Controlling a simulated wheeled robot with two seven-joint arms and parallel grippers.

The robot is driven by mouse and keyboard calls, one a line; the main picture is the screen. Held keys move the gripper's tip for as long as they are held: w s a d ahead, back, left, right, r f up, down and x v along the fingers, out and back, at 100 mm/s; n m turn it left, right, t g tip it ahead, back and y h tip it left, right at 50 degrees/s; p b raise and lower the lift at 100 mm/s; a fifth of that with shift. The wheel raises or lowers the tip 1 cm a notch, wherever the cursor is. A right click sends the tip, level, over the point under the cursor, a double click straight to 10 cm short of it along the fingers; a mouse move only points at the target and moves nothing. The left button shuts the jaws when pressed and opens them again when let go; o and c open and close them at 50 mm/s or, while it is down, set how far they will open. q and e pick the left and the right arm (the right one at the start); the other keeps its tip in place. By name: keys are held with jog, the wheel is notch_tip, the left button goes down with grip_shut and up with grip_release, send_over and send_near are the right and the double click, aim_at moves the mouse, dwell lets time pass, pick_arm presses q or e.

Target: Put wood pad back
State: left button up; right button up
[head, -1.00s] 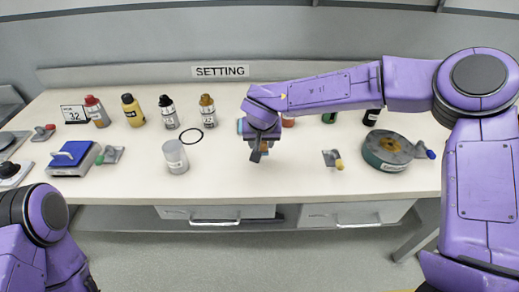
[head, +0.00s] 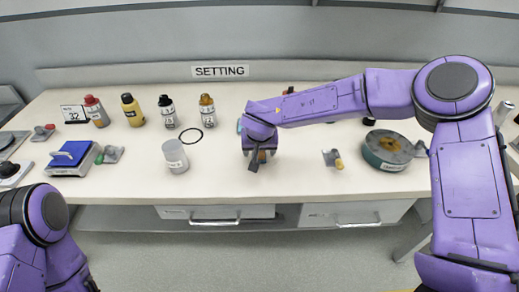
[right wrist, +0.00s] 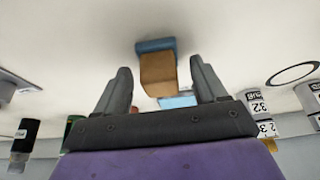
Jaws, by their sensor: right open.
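A brown wooden block, which looks like the wood pad, shows in the right wrist view (right wrist: 158,75) between my open fingers, with a blue piece (right wrist: 155,45) at its far end. In the head view, the block is mostly hidden behind my right gripper (head: 256,163); a little brown shows beside the fingers. My right gripper is open and points down over the middle of the table. Whether its fingers touch the block cannot be told. My left gripper is out of view; only part of my left arm shows.
A small metal piece (head: 333,158) lies right of my gripper.

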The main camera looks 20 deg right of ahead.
jog(key=v, duration=1.2)
jog(key=shift+p, duration=0.4)
